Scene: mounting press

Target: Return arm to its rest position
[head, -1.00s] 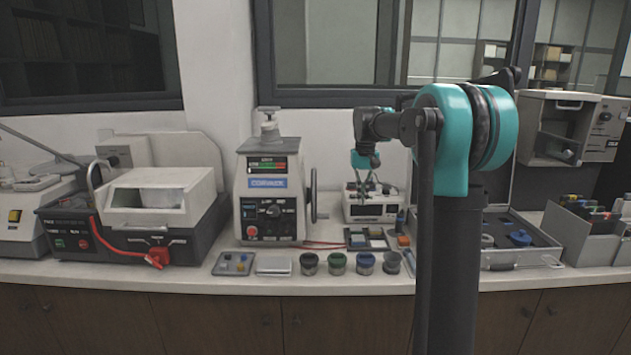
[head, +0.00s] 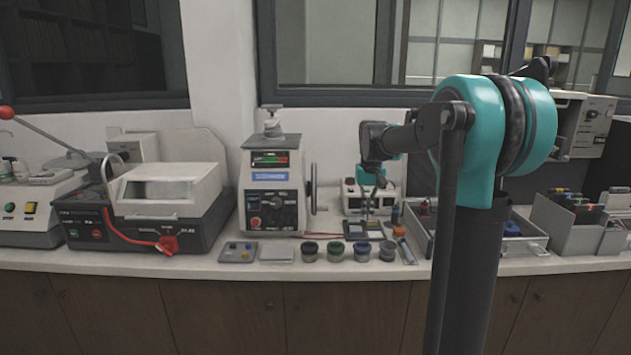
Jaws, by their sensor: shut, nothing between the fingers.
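My arm stands at the right of the head view, with a teal joint on a dark column. Its forearm reaches left and back over the bench. My gripper (head: 368,208) hangs down from a teal wrist, shut and empty. It is small and dark, in front of a white box-shaped device (head: 384,192), and whether it touches anything is hard to tell. The mounting press (head: 270,187), with a screen, a red button and a side handwheel, stands left of the gripper.
Several small jars (head: 335,251) stand along the bench (head: 200,264) front, beside a grey tray (head: 238,252). A cutting machine (head: 145,205) stands left. An open case (head: 528,240) lies behind my column. Bins (head: 570,222) stand right. Space above the bench is fairly open.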

